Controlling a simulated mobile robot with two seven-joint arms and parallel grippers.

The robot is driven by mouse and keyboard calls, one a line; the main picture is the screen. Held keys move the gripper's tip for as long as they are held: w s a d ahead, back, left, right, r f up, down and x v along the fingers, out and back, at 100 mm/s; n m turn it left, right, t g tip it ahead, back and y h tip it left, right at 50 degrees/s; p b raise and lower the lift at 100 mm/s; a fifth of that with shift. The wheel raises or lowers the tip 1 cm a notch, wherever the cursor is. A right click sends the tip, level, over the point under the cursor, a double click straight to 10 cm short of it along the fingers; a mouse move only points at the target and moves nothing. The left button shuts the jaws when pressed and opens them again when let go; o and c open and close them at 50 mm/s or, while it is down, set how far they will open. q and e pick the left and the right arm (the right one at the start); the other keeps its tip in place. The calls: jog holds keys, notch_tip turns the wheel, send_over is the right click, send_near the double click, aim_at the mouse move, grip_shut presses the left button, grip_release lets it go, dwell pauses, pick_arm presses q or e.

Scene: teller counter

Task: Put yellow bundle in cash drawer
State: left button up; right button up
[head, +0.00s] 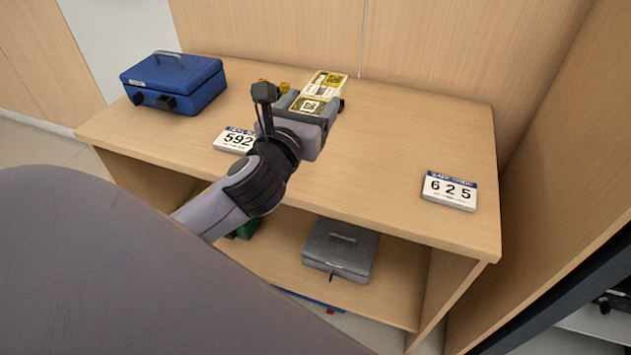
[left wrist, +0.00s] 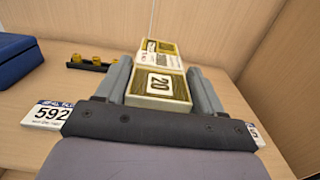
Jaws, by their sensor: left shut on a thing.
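My left gripper (head: 322,101) is low over the counter, its fingers on either side of a yellow and white bundle (left wrist: 158,86) marked 20. It is shut on this bundle, which also shows in the head view (head: 309,105). A second yellow and white printed piece (left wrist: 158,52) shows just beyond it; I cannot tell whether it is part of the same bundle. It also shows in the head view (head: 328,82). I cannot make out an open cash drawer in either view. My right gripper is not in view.
A blue box (head: 175,83) stands at the left. Number cards 592 (head: 234,140) and 625 (head: 450,190) lie near the front. Yellow pieces (left wrist: 92,62) sit behind. A grey box (head: 341,249) stands on the lower shelf.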

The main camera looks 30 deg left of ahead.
pick_arm(q)
jog(key=b, duration=0.5)
send_over(311, 190)
notch_tip(311, 190, down, 14)
jog(key=shift+f, duration=0.1)
jog(key=shift+f+b, duration=0.3)
jog(key=shift+f, duration=0.2)
notch_tip(311, 190, down, 4)
jog(key=shift+r+b, duration=0.15)
jog(key=shift+b, duration=0.8)
jog(key=shift+r, duration=0.1)
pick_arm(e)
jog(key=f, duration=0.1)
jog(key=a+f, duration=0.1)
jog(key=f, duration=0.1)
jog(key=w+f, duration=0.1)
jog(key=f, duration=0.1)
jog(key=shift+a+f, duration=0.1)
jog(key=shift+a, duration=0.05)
pick_arm(q)
jog(key=o, duration=0.7)
jog(key=shift+f, duration=0.2)
jog(key=o, duration=0.4)
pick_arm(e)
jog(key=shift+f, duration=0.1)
